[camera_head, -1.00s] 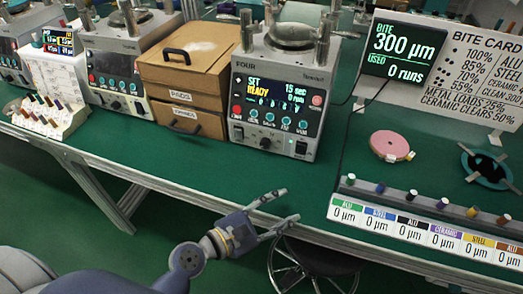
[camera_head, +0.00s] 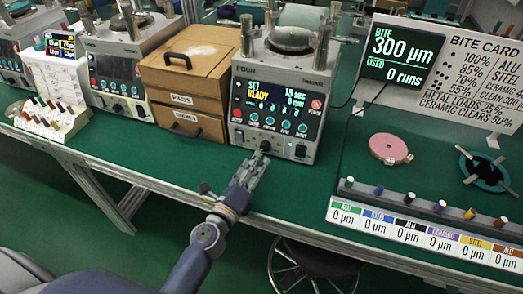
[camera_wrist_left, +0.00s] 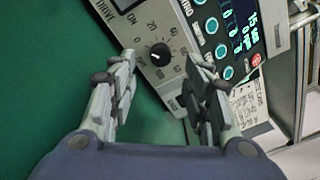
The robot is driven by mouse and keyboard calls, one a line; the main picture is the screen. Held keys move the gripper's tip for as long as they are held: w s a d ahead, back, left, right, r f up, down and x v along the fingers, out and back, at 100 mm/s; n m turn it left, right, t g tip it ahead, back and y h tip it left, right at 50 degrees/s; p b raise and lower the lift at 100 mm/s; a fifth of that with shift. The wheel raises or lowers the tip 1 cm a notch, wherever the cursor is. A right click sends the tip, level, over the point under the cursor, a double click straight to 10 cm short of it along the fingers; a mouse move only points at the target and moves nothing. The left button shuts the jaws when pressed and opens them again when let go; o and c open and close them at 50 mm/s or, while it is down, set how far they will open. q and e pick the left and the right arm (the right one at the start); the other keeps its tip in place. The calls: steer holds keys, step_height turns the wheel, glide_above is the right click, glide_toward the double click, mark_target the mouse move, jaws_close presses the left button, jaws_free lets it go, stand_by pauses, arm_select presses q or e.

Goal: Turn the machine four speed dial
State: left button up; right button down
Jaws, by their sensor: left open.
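Machine four (camera_head: 279,92) is a grey unit on the green bench, its screen showing SET, READY, 15 sec and 0 rpm. In the left wrist view its speed dial (camera_wrist_left: 160,54) is a black round knob with a white pointer mark, ringed by numbers. My left gripper (camera_head: 258,163) is at the machine's lower front and hides most of the dial in the head view. In the left wrist view the fingers are open, one on each side of the dial, with a gap to it on both sides. Contact with the panel cannot be told. My right gripper is not in view.
Wooden drawer boxes (camera_head: 182,82) stand left of machine four. On the right are a bite display (camera_head: 403,53), a pink disc (camera_head: 391,149) and a row of small coloured pegs. The bench front is clear.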

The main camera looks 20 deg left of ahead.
mark_target(264, 149)
arm_select(q)
steer(key=w, duration=0.5)
steer(key=shift+w+d, duration=0.35)
steer(key=c, duration=1.1)
